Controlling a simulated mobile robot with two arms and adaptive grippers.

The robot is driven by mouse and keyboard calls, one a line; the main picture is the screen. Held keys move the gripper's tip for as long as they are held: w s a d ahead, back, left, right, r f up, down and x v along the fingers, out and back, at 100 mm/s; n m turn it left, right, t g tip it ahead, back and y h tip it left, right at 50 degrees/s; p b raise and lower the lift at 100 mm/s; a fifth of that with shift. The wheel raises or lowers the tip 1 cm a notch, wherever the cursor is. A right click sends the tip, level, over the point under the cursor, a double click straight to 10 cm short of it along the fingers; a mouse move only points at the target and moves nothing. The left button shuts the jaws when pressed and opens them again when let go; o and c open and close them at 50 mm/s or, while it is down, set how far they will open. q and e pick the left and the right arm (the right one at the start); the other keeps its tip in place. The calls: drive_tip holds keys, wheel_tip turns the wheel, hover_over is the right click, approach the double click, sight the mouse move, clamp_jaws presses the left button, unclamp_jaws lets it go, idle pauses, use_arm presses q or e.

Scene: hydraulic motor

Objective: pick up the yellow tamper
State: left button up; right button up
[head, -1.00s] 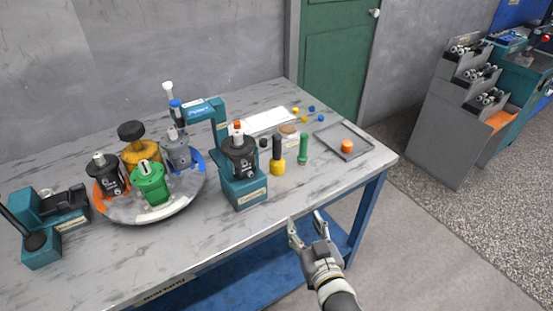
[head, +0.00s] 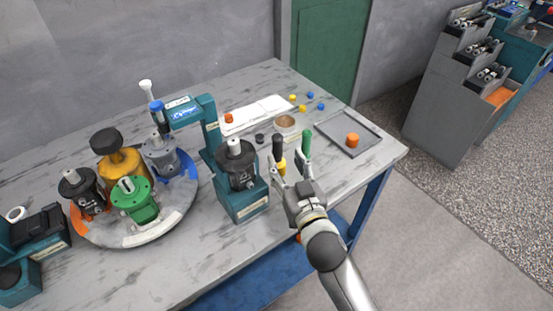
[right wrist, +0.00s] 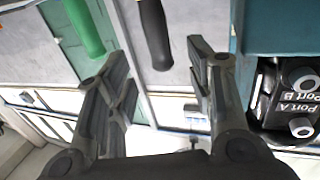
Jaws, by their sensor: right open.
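The yellow tamper (head: 281,167) stands upright on the workbench with a black handle on top. Its yellow lower part is partly hidden by my right gripper. My right gripper (head: 287,166) is open and empty, with its fingers close to the tamper on the near side. In the right wrist view, the tamper's dark handle (right wrist: 154,35) lies ahead of and between the open fingertips (right wrist: 155,56), apart from them. My left gripper is not in view.
A green tool (head: 306,143) stands close to the right of the tamper; it also shows in the wrist view (right wrist: 84,25). A teal press holding a dark motor (head: 236,165) is close on the left. A grey tray (head: 365,133) lies at the right.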

sight(279, 148)
drive_tip(key=shift+x, duration=1)
drive_tip(key=shift+w+a, duration=0.2)
drive_tip(key=shift+w, duration=0.3)
drive_tip(key=p+x, duration=0.1)
drive_tip(key=x, duration=0.3)
drive_tip(key=shift+w, duration=0.25)
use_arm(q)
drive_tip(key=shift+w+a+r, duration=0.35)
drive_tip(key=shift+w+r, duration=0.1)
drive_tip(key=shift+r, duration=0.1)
use_arm(e)
drive_tip(key=shift+c, duration=0.2)
drive_tip(key=c, duration=0.9)
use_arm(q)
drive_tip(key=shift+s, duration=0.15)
use_arm(e)
drive_tip(key=shift+r, duration=0.15)
clamp_jaws()
